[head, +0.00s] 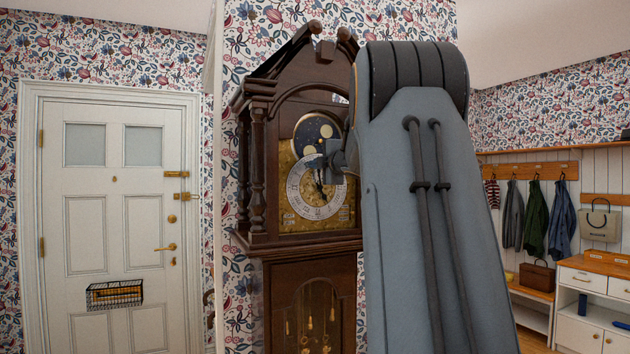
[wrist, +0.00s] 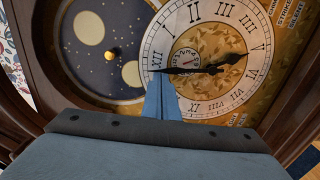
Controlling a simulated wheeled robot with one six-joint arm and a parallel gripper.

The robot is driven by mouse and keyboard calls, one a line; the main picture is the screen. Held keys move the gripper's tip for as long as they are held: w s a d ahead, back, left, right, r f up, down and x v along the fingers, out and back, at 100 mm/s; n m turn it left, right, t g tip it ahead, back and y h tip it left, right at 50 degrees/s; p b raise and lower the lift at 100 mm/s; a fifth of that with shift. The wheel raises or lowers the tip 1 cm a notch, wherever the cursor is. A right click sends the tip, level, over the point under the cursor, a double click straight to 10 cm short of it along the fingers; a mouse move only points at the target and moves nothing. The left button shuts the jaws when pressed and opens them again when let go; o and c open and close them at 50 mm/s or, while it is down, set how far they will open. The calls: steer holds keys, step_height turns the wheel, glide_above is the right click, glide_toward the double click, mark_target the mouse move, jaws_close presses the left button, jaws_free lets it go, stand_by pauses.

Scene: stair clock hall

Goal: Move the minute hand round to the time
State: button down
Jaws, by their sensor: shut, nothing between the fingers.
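The longcase clock (head: 257,243) stands beside the door with its hood open at the face. Its round white dial (head: 297,208) also shows in the wrist view (wrist: 215,108), turned so that its top lies to the left. The dark minute hand (wrist: 185,70) points left there, toward the top of the dial. The shorter hour hand (wrist: 235,58) points the other way, to the lower part. My gripper (wrist: 161,78) is shut and empty, its blue fingertips at the outer end of the minute hand. I cannot tell whether they touch.
The moon disc (wrist: 85,60) with a small brass knob (wrist: 110,54) lies above the dial. Dark wooden hood sides frame the face closely. A white door (head: 120,230) is at left; coats (head: 535,218) and a white cabinet (head: 590,305) are at right.

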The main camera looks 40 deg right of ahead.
steer(key=shift+s+d+r+p, duration=0.2)
steer(key=shift+d+p, duration=0.45)
steer(key=shift+d, duration=0.05)
stand_by(1.2)
steer(key=shift+w+a, duration=0.1)
steer(key=shift+a, duration=0.25)
steer(key=b+v, duration=0.1)
steer(key=v, duration=0.8)
stand_by(0.8)
